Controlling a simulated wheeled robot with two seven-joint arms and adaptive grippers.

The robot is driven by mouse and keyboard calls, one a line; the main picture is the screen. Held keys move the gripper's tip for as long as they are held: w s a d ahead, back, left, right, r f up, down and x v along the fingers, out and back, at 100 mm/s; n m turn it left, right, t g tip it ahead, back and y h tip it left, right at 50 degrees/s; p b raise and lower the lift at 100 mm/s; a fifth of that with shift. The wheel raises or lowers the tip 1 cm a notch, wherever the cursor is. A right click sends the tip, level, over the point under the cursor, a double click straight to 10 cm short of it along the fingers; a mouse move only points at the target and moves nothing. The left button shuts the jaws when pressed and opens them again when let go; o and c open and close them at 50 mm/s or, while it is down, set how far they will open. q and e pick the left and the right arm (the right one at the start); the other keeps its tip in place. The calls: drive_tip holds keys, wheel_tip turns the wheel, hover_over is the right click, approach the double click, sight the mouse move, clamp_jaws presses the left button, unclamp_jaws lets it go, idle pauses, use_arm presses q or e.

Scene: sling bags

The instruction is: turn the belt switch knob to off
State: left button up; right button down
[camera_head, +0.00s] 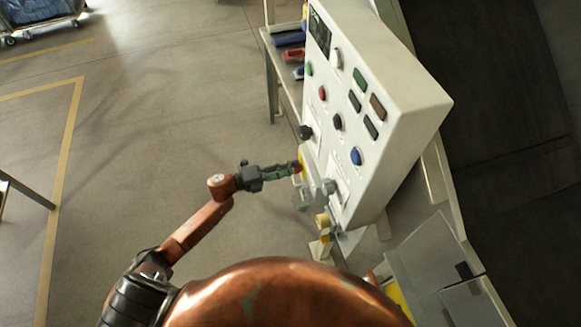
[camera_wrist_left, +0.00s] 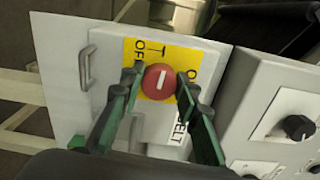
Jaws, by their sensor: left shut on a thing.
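The belt switch knob is round and red with a white line, on a yellow plate (camera_wrist_left: 190,57) of a light grey box. The knob (camera_wrist_left: 158,82) sits between my left fingers in the left wrist view, its white line running roughly up and down the picture. "OFF" is printed at the plate's left; the lettering at its right is partly hidden by a finger. My left gripper (camera_wrist_left: 158,88) is shut on the knob. In the head view my left gripper (camera_head: 292,169) reaches the left side of the white control panel (camera_head: 410,110), where the knob is a small red spot.
The panel carries several buttons and a black knob (camera_head: 306,132) near the gripper; another black knob (camera_wrist_left: 299,127) shows at right in the left wrist view. A metal handle (camera_wrist_left: 86,66) stands left of the plate. Open floor (camera_head: 150,130) lies left of the panel.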

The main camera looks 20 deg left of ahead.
use_arm(q)
drive_tip(key=shift+n, duration=0.6)
drive_tip(key=o, duration=1.2)
drive_tip(key=shift+c, duration=0.2)
drive_tip(key=shift+a, duration=0.1)
drive_tip(key=v, duration=1.2)
